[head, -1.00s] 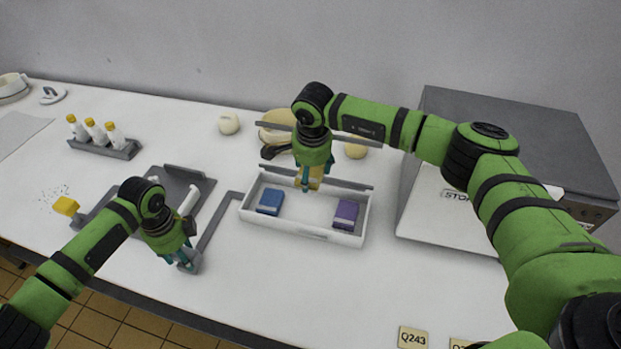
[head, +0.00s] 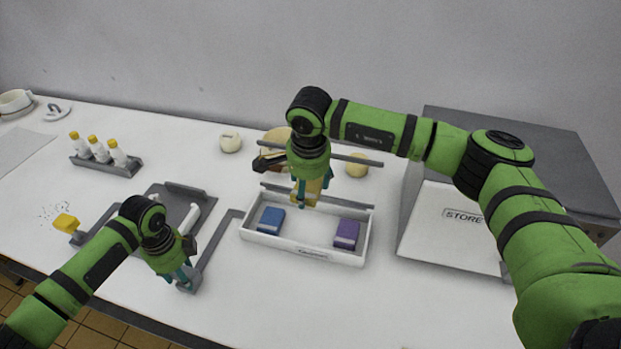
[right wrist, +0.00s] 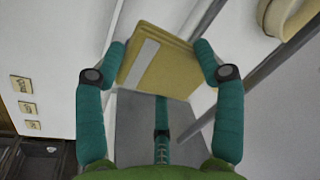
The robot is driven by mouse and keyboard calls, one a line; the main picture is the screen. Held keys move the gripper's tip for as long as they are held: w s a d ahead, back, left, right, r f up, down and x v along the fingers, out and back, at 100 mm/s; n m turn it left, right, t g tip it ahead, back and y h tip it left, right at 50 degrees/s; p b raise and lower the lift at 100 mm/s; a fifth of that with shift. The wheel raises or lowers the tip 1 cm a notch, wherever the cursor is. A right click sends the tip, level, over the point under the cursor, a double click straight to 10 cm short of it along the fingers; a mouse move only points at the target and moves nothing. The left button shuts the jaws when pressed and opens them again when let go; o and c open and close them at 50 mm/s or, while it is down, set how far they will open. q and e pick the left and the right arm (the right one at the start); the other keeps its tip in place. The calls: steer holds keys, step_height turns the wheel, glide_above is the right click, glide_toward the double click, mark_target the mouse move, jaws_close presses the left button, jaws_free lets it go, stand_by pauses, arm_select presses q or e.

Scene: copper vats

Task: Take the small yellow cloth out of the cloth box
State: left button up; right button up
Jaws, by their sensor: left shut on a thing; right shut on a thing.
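The cloth box (head: 318,255) is a long white open tray in the middle of the table. A blue cloth (head: 271,220) lies in its left part and a purple cloth (head: 347,233) in its right part. My right gripper (head: 306,196) is shut on the small yellow cloth (right wrist: 158,62), a folded block with a pale stripe, held above the box between the blue and purple cloths. My left gripper (head: 186,277) is shut on the end of a grey bent bar (head: 214,247) that runs up to the box's left side; its fingertips partly hide the grip.
Grey rails run behind the box (head: 335,199) and above it (head: 350,157). A grey-and-white STORE cabinet (head: 452,225) stands at the right. Yellow-capped bottles (head: 98,148) stand in a rack at the back left. A grey tray (head: 185,200) lies left of the box. The front right table is clear.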

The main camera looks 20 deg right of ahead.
steer(key=s+a+r, duration=0.2)
steer(key=s+a, duration=0.5)
steer(key=s, duration=0.3)
steer(key=shift+s+r, duration=0.2)
steer(key=shift+s, duration=0.15)
